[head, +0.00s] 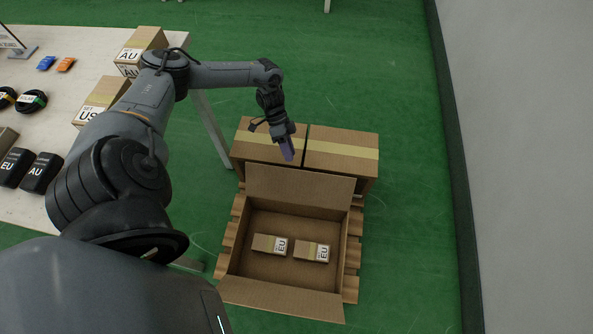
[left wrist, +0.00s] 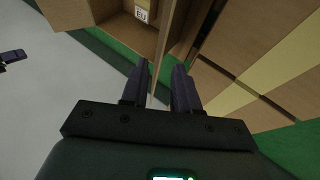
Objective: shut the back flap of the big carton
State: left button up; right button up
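The big carton (head: 231,252) stands open on a wooden pallet. Its back flap (head: 300,187) stands up at the far side, and its front flap (head: 283,299) is folded outward. My left gripper (head: 288,151) points down at the top edge of the back flap. In the left wrist view its two fingers (left wrist: 162,88) are apart, with the thin edge of the back flap (left wrist: 165,50) seen between them; I cannot tell whether they touch it. A dark fingertip, seemingly of my right gripper (left wrist: 13,57), shows at the left edge of that view; its opening is unclear.
Two small EU boxes (head: 312,251) lie inside the carton. Closed taped cartons (head: 341,150) stand right behind it. A table (head: 84,62) with boxes and pouches is at the left. Green floor (head: 410,240) is free to the right, up to a grey wall (head: 530,150).

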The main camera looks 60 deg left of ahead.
aim_at(297, 175)
pick_arm(q)
jog(key=b+x, duration=0.2)
jog(key=x, duration=0.2)
jog(key=b+x, duration=0.2)
jog(key=x, duration=0.3)
jog(key=shift+a+f, duration=0.2)
jog(key=shift+a, duration=0.05)
jog(key=shift+d+f+b, duration=0.3)
jog(key=shift+d+f, duration=0.15)
jog(key=shift+d, duration=0.05)
jog(key=shift+c, duration=0.7)
grip_shut()
